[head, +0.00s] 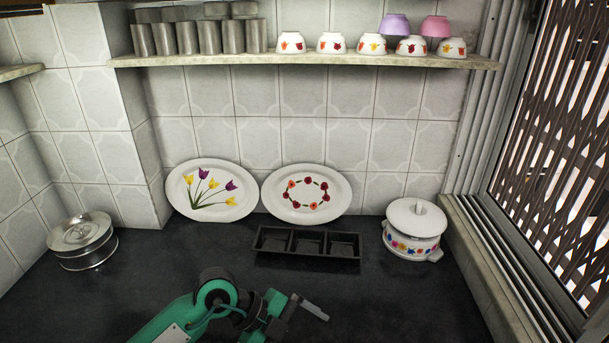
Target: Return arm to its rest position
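My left arm, green and black, comes in from the lower left over the dark counter. Its gripper (315,309) is low in the middle of the view, in front of the black tray. One grey finger shows clearly, pointing right. The gap between the fingers cannot be made out, and I see no object at the gripper. My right gripper is not in view. Several steel tumblers (208,38) stand upside down in a row on the wall shelf at the upper left, with more stacked on top. They are well away from my gripper.
A black three-compartment tray (307,256) lies behind my gripper. Two flowered plates (211,168) lean on the wall. A lidded white pot (413,215) stands right, a steel container (82,262) left. Bowls (331,44) share the shelf (300,61). The counter's right front (420,305) is clear.

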